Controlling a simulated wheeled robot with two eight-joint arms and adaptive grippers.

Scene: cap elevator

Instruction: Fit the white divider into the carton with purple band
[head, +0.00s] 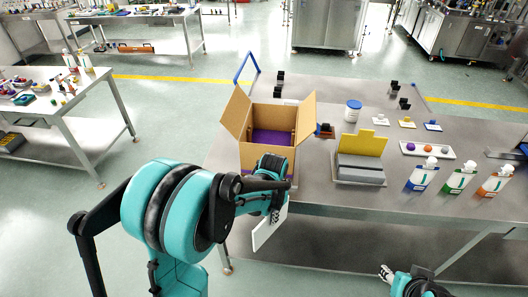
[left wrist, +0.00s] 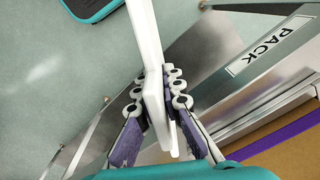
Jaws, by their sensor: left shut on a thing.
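The open carton (head: 253,158) stands on the left part of the steel table with its flaps spread, and purple shows inside and low on its front. In the left wrist view its brown wall and purple band (left wrist: 284,146) show at lower right. My left gripper (head: 277,207) is shut on the white divider (head: 268,232), in front of the carton and outside it. The divider hangs tilted past the table's front edge. The left wrist view shows the divider (left wrist: 150,65) between both fingers (left wrist: 158,105). My right gripper (head: 386,272) is low at the bottom edge, its opening unclear.
Right of the carton stand a yellow-backed grey holder (head: 360,168), a blue-lidded jar (head: 353,111), a white tray (head: 427,150) with balls, and several cartons (head: 460,180). A blue handle frame (head: 246,68) rises behind the carton. A PACK label (left wrist: 268,48) marks the table edge.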

